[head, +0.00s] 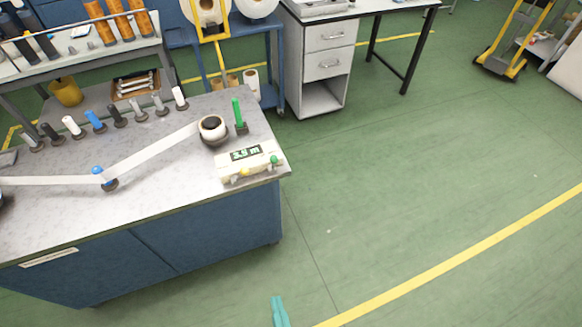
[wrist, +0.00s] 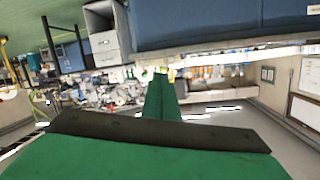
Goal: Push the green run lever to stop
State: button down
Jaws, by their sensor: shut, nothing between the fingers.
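The green run lever (head: 238,111) stands nearly upright in a dark base near the right end of the grey-topped rewinder bench (head: 150,190), behind the control box (head: 248,163). My gripper (head: 280,306) is at the bottom edge of the head view, over the floor, in front of and well apart from the bench and lever. Its teal fingers are together and empty. In the wrist view the shut fingers (wrist: 160,76) point up the picture; I cannot make out the lever there.
A white web runs past a blue-topped roller (head: 97,172) to a roll (head: 212,128) left of the lever. Several small posts line the bench's back. A drawer unit (head: 322,65) and a yellow cart (head: 508,45) stand behind. The green floor right of the bench is clear.

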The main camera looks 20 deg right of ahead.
aim_at(273, 164)
jog(key=w+d+r+m+t+h, duration=0.1)
jog(key=w+d+m, duration=0.75)
jog(key=w, duration=0.45)
jog(key=w+d+r+m+t+h, duration=0.1)
jog(key=w+d+r+m, duration=0.1)
jog(key=w+d+m, duration=0.95)
jog(key=w+a+n, duration=0.2)
jog(key=w+a, duration=0.3)
jog(key=w, duration=0.8)
jog(key=shift+w+a, duration=0.2)
jog(key=shift+w, duration=0.1)
jog(key=shift+a+r, duration=0.1)
